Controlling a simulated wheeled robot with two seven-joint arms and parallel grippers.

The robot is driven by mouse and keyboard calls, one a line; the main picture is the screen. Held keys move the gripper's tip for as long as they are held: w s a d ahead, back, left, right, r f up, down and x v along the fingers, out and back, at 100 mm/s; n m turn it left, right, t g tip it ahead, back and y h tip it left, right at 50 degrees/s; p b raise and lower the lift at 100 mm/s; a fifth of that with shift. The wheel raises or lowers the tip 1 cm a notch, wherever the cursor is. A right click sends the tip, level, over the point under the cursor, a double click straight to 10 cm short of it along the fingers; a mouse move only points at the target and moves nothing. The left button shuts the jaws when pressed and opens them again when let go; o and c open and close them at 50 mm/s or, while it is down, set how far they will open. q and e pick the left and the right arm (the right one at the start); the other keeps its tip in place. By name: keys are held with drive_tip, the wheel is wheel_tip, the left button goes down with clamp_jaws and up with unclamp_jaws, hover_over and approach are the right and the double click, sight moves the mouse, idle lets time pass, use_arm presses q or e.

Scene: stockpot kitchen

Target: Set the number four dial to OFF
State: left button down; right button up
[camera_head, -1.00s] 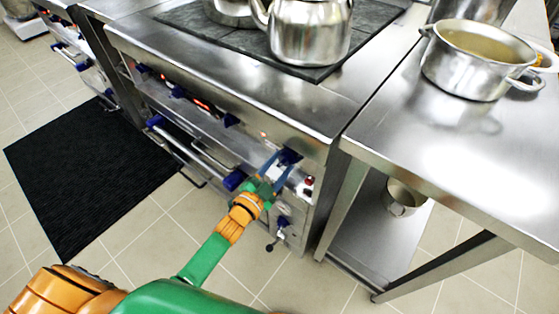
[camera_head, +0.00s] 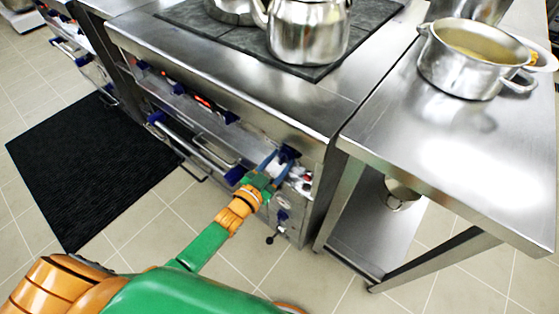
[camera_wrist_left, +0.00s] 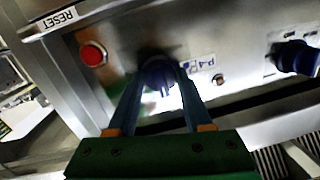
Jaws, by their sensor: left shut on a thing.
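The number four dial is a dark blue knob (camera_wrist_left: 158,74) on the steel front panel, beside an upside-down P-4 label (camera_wrist_left: 202,66). My left gripper (camera_wrist_left: 156,82) is shut on this knob, with one blue finger on each side of it. In the head view the left gripper (camera_head: 278,160) reaches the panel's right end, and its fingers partly cover the dial (camera_head: 289,152). A small indicator (camera_wrist_left: 218,80) beside the dial looks unlit. The knob's exact pointer angle is hard to read. My right gripper is not in view.
A red button (camera_wrist_left: 93,54) sits beside the dial, and another blue knob (camera_wrist_left: 294,57) is on its other side. The oven handle bar (camera_head: 195,141) juts out below. A steel side table (camera_head: 450,150) holding a pot (camera_head: 462,75) stands at right.

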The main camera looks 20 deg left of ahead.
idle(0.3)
use_arm(q)
drive_tip(key=shift+c, duration=1.6)
unclamp_jaws()
drive_tip(key=p+v, duration=0.1)
drive_tip(key=v, duration=0.6)
